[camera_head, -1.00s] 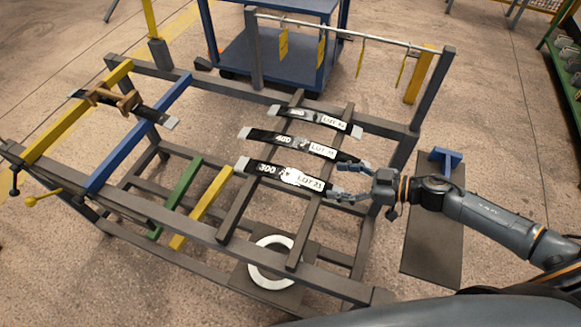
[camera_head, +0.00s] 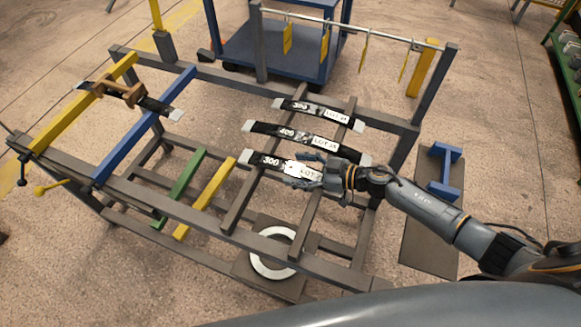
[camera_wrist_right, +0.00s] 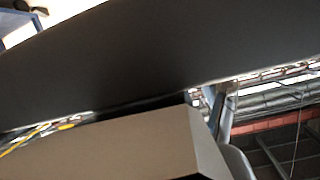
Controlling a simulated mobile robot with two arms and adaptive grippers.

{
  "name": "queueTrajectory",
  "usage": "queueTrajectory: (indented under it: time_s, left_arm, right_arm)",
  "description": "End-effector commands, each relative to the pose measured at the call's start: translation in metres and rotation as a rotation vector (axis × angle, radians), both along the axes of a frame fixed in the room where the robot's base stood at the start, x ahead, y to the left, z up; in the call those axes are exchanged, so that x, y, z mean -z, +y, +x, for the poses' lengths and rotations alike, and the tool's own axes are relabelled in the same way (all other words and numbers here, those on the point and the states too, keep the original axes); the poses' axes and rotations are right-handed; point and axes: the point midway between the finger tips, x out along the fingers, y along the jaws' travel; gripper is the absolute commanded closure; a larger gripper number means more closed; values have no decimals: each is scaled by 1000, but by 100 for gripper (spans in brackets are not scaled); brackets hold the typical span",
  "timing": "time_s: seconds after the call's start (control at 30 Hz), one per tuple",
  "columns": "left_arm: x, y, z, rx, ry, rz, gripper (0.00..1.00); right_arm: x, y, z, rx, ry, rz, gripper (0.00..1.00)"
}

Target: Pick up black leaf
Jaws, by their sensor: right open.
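Three black leaves with white tips and labels lie across two dark rails of the rack: the near one marked 300 (camera_head: 269,160), the middle one marked 400 (camera_head: 286,132), and a far one (camera_head: 318,109). Another black leaf (camera_head: 158,106) lies at the left under a brown clamp-like piece (camera_head: 119,91). My right gripper (camera_head: 296,170) is open at the right half of the near leaf and covers part of its label. Whether the fingers touch it is unclear. The right wrist view shows a large dark surface (camera_wrist_right: 150,50) very close, probably a leaf. My left gripper is out of view.
The grey rack (camera_head: 190,235) carries yellow and blue bars (camera_head: 140,135) at the left. Yellow tags (camera_head: 287,38) hang from a rail behind the leaves. A blue cart (camera_head: 235,50) stands beyond. A white ring (camera_head: 262,267) lies under the rack.

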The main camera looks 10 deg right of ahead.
Motion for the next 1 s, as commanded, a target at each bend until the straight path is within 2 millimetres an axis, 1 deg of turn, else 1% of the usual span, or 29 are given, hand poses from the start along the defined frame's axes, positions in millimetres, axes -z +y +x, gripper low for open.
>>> queueTrajectory:
  time_s: [0.13,0.27,0.3,0.37,0.4,0.47,0.5,0.87,1.0]
  left_arm:
    - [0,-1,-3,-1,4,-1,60]
    - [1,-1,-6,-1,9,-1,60]
    - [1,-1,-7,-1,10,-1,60]
    - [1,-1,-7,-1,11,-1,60]
    - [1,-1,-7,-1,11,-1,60]
    - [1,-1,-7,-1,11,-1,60]
    - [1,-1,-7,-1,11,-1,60]
    - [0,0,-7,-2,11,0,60]
    - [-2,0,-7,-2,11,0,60]
  right_arm:
    - [0,0,0,0,0,0,28]
    - [0,0,0,0,0,0,55]
    - [0,0,0,0,0,0,63]
    - [0,0,0,0,0,0,75]
    - [0,0,0,0,0,0,83]
    - [0,0,0,0,0,0,96]
    - [0,0,0,0,0,0,100]
    - [-4,0,1,0,-4,4,100]
    - [-11,0,1,-1,-5,1,100]
